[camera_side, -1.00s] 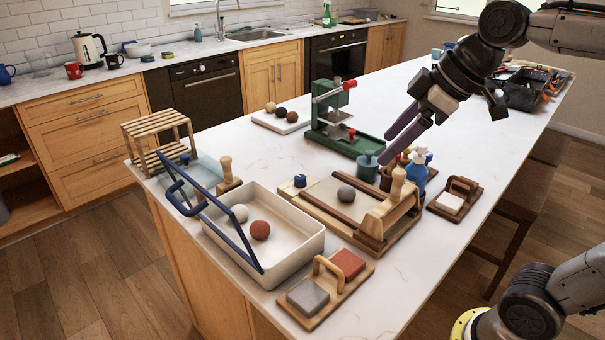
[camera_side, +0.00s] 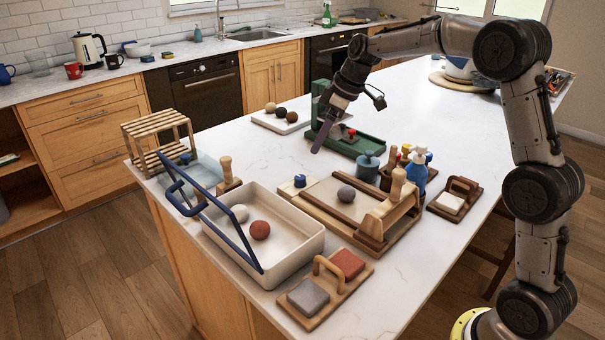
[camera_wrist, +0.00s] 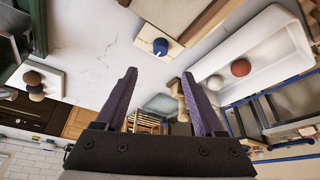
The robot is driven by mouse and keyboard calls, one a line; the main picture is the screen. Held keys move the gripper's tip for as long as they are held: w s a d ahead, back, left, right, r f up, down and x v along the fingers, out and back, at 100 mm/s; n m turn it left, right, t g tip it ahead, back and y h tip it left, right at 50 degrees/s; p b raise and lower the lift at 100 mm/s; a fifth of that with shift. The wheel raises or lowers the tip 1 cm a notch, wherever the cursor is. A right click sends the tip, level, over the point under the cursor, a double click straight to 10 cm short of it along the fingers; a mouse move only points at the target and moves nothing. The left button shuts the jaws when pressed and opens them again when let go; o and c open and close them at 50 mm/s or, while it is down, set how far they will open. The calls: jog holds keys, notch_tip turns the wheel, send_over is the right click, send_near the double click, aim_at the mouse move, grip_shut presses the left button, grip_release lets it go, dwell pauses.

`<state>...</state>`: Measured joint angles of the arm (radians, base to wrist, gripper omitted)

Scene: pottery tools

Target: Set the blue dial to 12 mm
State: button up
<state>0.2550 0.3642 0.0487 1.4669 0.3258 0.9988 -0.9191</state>
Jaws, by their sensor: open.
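The blue dial (camera_side: 299,180) sits on a small pale wooden base at the left end of the slab-rolling board (camera_side: 322,206). In the wrist view the blue dial (camera_wrist: 160,46) shows a light mark on its face, on a cream plate; I cannot read the setting. My gripper (camera_side: 315,151) is above the counter, behind and a little right of the dial, fingers pointing down. In the wrist view my gripper (camera_wrist: 163,95) has its two purple fingers apart with nothing between them. The dial lies beyond the fingertips, untouched.
The green press (camera_side: 345,135) stands close by my gripper. A white tray (camera_side: 285,250) with a blue-framed tool is at left.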

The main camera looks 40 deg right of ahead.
aim_at(300, 177)
jog(key=x, duration=1.2)
jog(key=shift+a, duration=0.1)
jog(key=shift+c, duration=0.2)
grip_shut()
